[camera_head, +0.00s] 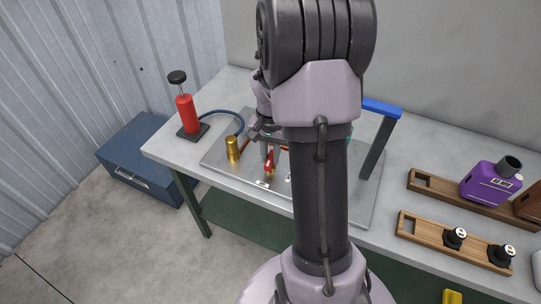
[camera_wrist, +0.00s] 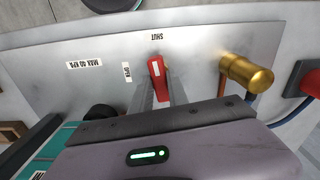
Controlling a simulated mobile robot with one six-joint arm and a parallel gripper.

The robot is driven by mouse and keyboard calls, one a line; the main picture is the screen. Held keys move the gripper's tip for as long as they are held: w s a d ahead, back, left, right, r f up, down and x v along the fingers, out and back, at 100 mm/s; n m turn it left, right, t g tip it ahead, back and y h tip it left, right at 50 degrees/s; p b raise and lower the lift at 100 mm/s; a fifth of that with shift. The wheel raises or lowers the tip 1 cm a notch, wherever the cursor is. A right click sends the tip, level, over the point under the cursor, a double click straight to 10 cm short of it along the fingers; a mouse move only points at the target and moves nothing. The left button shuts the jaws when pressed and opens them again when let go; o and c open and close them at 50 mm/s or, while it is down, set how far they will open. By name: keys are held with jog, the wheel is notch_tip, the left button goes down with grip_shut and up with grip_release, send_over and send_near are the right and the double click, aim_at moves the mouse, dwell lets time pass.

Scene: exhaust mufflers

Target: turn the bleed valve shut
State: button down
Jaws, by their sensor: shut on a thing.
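The bleed valve has a red handle (camera_wrist: 156,68) with a white stripe, which also shows in the camera_head view (camera_head: 269,161). In the wrist view, the handle points nearly straight at the SHUT label (camera_wrist: 157,37), tilted slightly left. The OPEN label (camera_wrist: 127,72) is to its left. My gripper (camera_wrist: 162,92) is shut on the handle, with a finger on each side. In the camera_head view, my gripper (camera_head: 268,148) is partly hidden by my arm. The handle's base is hidden behind the fingers.
A brass cylinder (camera_wrist: 246,72) stands close right of the handle on the metal plate (camera_wrist: 205,45). A red hand pump (camera_head: 187,114) stands at the bench's left, with a blue hose. A blue-topped post (camera_head: 378,140) rises right of my arm. Wooden racks (camera_head: 425,228) lie farther right.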

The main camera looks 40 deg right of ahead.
aim_at(270, 158)
jog(key=shift+m, duration=1)
jog(key=c, duration=1.3)
grip_release()
jog(key=shift+r, duration=0.1)
notch_tip(270, 158, up, 17)
jog(key=p, duration=0.6)
jog(key=shift+r, duration=0.15)
